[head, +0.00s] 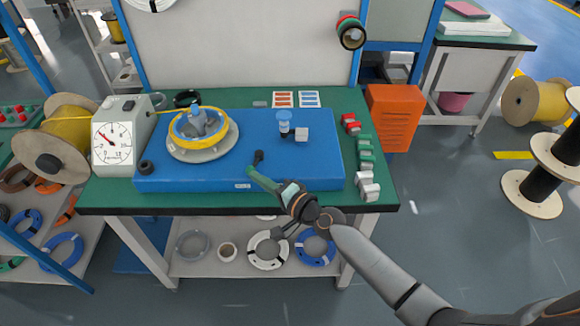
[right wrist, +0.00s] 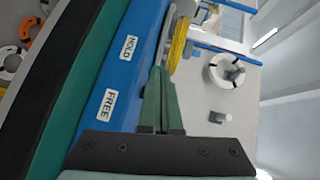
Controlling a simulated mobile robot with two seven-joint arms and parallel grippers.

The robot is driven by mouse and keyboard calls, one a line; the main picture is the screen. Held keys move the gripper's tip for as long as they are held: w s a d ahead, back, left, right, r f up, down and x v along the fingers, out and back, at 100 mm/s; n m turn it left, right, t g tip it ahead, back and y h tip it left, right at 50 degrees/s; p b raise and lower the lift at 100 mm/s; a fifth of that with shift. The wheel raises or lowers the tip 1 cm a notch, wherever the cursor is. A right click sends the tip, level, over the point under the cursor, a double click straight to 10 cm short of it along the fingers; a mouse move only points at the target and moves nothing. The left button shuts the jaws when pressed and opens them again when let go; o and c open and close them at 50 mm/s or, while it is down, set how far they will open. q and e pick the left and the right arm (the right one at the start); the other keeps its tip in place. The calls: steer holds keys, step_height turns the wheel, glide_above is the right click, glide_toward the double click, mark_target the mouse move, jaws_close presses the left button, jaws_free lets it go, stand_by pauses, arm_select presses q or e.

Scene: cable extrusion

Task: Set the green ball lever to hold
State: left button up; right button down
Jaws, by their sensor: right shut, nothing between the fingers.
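My right gripper (head: 250,170) reaches in from the lower right over the front of the blue base (head: 210,176). Its green fingers (right wrist: 158,100) are shut, with nothing between them. A small dark knob on a short stem (head: 258,156) stands just behind the fingertips; its colour is too dark to tell whether it is the green ball lever. No green ball shows in the right wrist view. That view shows the HOLD label (right wrist: 129,48) and the FREE label (right wrist: 109,105) on the base's front face. The fingers lie beside them. My left gripper is out of view.
A yellow coil (head: 183,132) sits on a round turntable on the base. A dial gauge (head: 113,145) stands at the left. A blue-capped post (head: 284,118) rises at the right. Red, green and white clamps (head: 367,162) line the right edge of the green bench (head: 150,200).

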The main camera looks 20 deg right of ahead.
steer(key=shift+w+a, duration=0.2)
steer(key=shift+a, duration=0.35)
steer(key=shift+w+a, duration=0.15)
steer(key=shift+a, duration=0.35)
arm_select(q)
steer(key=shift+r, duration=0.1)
